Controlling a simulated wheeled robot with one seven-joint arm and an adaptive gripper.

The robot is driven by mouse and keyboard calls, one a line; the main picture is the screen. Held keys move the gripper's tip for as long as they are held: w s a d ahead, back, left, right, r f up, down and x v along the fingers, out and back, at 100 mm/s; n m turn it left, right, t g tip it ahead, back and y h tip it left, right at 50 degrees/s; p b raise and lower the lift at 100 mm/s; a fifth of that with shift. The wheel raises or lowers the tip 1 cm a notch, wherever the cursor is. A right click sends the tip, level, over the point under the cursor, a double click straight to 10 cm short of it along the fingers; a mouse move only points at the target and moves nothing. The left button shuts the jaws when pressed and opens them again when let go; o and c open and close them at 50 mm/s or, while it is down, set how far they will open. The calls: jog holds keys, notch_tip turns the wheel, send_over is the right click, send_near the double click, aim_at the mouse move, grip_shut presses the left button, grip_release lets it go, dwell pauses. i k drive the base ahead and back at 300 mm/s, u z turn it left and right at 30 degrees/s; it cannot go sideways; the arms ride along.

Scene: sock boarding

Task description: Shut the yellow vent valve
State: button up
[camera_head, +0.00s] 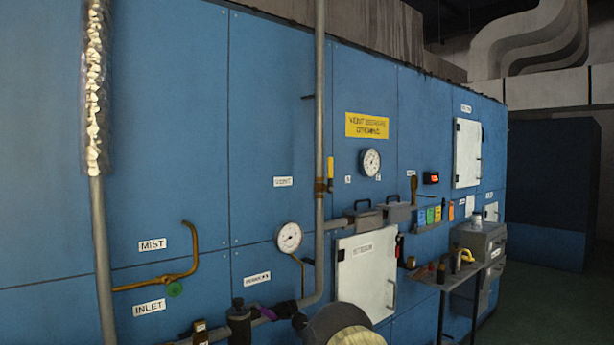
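The yellow vent valve lever (330,173) is on the grey vertical pipe (320,110), right of the VENT label (283,181). The lever stands upright beside the pipe and roughly parallel to it. A brown-bronze valve body (320,187) sits on the pipe at the lever's lower end. Nothing touches the lever. I cannot make out my gripper in this view. A dark rounded shape with a pale part shows at the bottom centre; I cannot tell whether it is part of my arm.
A blue panelled wall (180,80) carries a lower gauge (289,238), an upper gauge (370,162) and a bent brass handle (192,255). A pipe with black fittings (240,320) runs low in front. A small table (452,278) stands right. Open floor lies far right.

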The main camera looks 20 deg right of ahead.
aim_at(329, 187)
jog(key=z, duration=0.25)
jog(key=i, duration=0.5)
jog(key=z, duration=0.55)
jog(key=k, duration=1.2)
jog(key=u, duration=0.55)
jog(key=i, duration=1.8)
jog(key=z, duration=0.85)
